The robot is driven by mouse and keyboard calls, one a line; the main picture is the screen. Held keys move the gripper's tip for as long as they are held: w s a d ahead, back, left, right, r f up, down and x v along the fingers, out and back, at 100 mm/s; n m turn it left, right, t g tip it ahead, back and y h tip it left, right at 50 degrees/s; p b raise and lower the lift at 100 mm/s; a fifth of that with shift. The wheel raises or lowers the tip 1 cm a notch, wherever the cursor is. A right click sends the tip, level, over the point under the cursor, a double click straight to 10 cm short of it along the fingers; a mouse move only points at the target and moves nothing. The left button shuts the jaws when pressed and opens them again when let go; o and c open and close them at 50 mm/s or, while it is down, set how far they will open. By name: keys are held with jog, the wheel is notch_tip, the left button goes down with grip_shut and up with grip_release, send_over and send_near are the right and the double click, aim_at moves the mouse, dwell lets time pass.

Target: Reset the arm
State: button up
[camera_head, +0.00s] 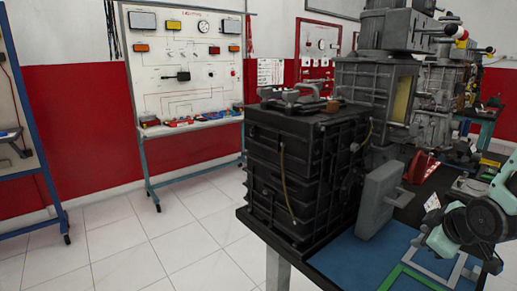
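My arm (470,222), teal and dark grey with a round joint, reaches in at the lower right edge. It hangs over the front of the dark workbench (243,214). I make out no gripper fingers, so whether anything is held does not show. The arm is to the right of a large black engine block (295,165) and a grey upright plate (378,200), with a gap between them.
A blue mat (350,262) with a green frame (405,272) lies at the bench front. A red part (420,167) lies behind my arm. More grey machines (378,95) stand behind. A wheeled trainer board (185,75) stands at the wall. The tiled floor (150,245) at left is clear.

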jog(key=s+a+r+g+p, duration=0.4)
jog(key=s+a+r, duration=0.3)
jog(key=s+a, duration=0.5)
jog(key=s+a+r+g+p, duration=0.4)
jog(key=s+a+r+p, duration=0.1)
jog(key=s+a, duration=0.7)
jog(key=shift+s+a+r+m+y, duration=0.4)
jog(key=shift+a+r, duration=0.15)
jog(key=shift+r, duration=0.35)
jog(key=shift+w, duration=0.1)
